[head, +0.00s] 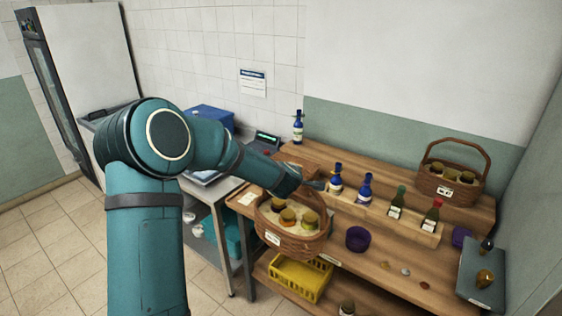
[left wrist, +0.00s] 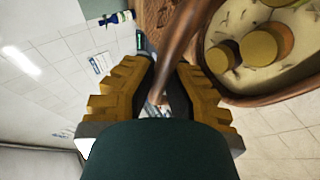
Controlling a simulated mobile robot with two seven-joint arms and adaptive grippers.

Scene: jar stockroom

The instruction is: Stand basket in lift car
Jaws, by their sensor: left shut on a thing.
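A brown wicker basket (head: 288,242) with a white label on its front holds several jars with yellowish lids. My left gripper (head: 302,186) is shut on its handle, above the basket. In the left wrist view the handle (left wrist: 178,45) runs between the two ribbed yellow fingers of the left gripper (left wrist: 160,95), and the basket's rim (left wrist: 262,101) shows at upper right. The basket is at the front left of the wooden bench; I cannot tell whether its base touches anything. I cannot make out a lift car for certain. My right gripper is not in view.
The wooden bench (head: 385,265) carries a row of bottles, a purple bowl (head: 358,239) and a second basket (head: 449,184) at the back right. A yellow crate (head: 300,280) sits below. A metal table (head: 212,186) stands left; floor (head: 50,235) is clear at far left.

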